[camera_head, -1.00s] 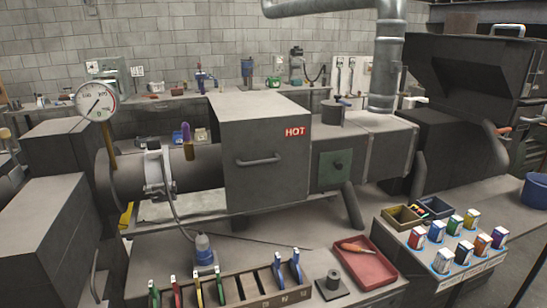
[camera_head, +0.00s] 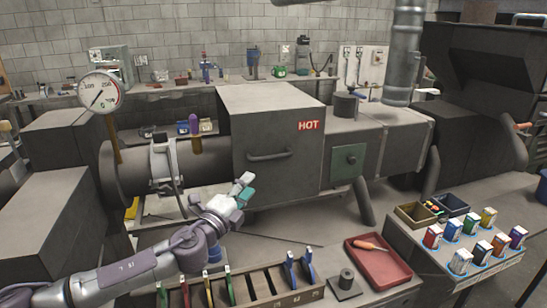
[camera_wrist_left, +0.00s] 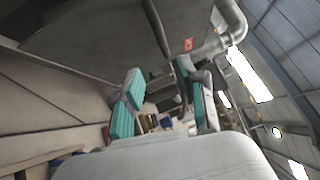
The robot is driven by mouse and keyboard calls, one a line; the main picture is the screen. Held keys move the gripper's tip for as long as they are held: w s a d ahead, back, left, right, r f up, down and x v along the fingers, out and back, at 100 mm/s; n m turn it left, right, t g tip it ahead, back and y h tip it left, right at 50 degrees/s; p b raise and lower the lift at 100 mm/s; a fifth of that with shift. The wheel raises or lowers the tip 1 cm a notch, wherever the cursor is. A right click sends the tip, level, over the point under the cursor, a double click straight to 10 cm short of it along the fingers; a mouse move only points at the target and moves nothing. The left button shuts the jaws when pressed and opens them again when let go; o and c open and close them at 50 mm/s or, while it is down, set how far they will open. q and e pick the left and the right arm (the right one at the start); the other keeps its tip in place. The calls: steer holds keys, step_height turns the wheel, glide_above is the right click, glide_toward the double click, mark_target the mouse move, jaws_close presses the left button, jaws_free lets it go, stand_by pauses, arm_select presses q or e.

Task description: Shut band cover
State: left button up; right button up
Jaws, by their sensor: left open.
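A large grey box-shaped cover (camera_head: 285,115) with a red HOT label (camera_head: 309,125) and a bar handle (camera_head: 270,156) on its front stands around the dark barrel (camera_head: 120,176) in the head view. I cannot tell whether it is fully shut. My left gripper (camera_head: 243,190) is open and empty, in front of and below the box's left part, apart from the handle. In the left wrist view the open teal-padded fingers (camera_wrist_left: 165,92) show with the box's grey face (camera_wrist_left: 95,35) and HOT label (camera_wrist_left: 188,44) beyond them. My right gripper is not in view.
A clamp with a cable (camera_head: 164,165) sits on the barrel, left of the box. A wooden rack (camera_head: 262,284) with several coloured-handled tools stands in front. A red tray (camera_head: 378,262) with a screwdriver lies at the right, near several coloured boxes. A gauge (camera_head: 98,92) stands at the left.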

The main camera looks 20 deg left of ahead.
mark_target(272, 157)
arm_select(q)
steer(key=x, duration=0.4)
steer(key=p+x, duration=0.1)
steer(key=x, duration=0.3)
steer(key=p+x, duration=0.1)
steer(key=x, duration=0.3)
steer(key=shift+w+d+r, duration=0.15)
steer(key=shift+r, duration=0.2)
steer(key=shift+w+d, duration=0.15)
steer(key=shift+w, duration=0.55)
steer(key=shift+c, duration=0.3)
jaws_close()
